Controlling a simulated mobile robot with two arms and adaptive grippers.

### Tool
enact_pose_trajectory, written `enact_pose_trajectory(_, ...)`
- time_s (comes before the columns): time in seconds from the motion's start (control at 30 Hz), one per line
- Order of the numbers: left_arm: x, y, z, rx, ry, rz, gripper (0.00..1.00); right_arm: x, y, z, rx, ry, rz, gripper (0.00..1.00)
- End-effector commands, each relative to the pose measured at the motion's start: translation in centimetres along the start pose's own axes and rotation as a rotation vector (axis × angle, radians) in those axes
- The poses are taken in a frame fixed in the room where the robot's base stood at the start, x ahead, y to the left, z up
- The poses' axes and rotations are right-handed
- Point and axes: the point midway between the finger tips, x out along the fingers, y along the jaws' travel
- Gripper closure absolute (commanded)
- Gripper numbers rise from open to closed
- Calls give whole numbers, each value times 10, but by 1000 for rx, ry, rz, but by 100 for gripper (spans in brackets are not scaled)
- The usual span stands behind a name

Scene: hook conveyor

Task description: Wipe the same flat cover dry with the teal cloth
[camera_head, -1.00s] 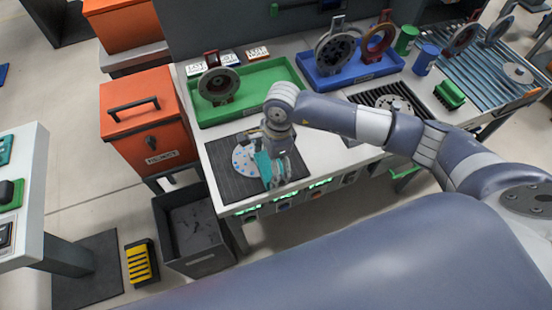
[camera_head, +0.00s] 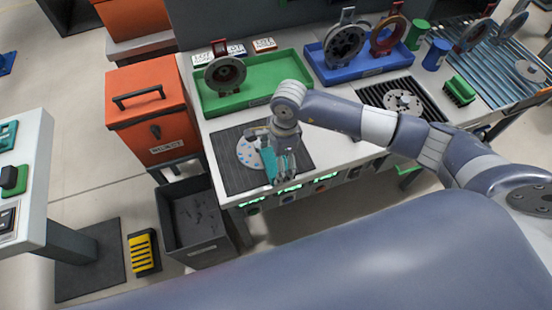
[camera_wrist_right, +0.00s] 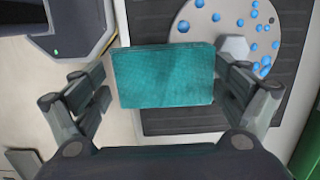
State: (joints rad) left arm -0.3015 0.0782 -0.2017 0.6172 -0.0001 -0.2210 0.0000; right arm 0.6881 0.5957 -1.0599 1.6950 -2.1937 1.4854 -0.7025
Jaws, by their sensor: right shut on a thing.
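The flat cover (camera_head: 249,152) is a pale grey disc with a hexagonal hub, lying on a dark ribbed mat (camera_head: 236,182) at the bench's front left. In the right wrist view the cover (camera_wrist_right: 206,20) carries several blue drops, mostly right of the hub. My right gripper (camera_head: 284,176) is shut on the teal cloth (camera_head: 269,163), a folded rectangular pad between its fingers in the right wrist view (camera_wrist_right: 163,77). The cloth is over the cover's front edge side and the mat's border; contact with the cover cannot be told. My left gripper is out of view.
A green tray (camera_head: 280,92) with a ringed part and a blue tray (camera_head: 360,73) with two parts stand behind. A second disc (camera_head: 402,101) lies on a black rack to the right, near a green brush (camera_head: 460,90).

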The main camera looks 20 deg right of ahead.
Motion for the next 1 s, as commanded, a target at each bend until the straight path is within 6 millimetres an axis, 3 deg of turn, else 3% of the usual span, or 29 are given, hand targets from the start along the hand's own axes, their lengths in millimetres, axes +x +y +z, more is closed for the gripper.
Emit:
enact_pose_trajectory(0.57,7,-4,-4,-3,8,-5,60,6,0,0,0,-1,0,28)
enact_pose_trajectory(1.0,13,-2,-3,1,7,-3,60,8,0,21,0,-1,-1,28)
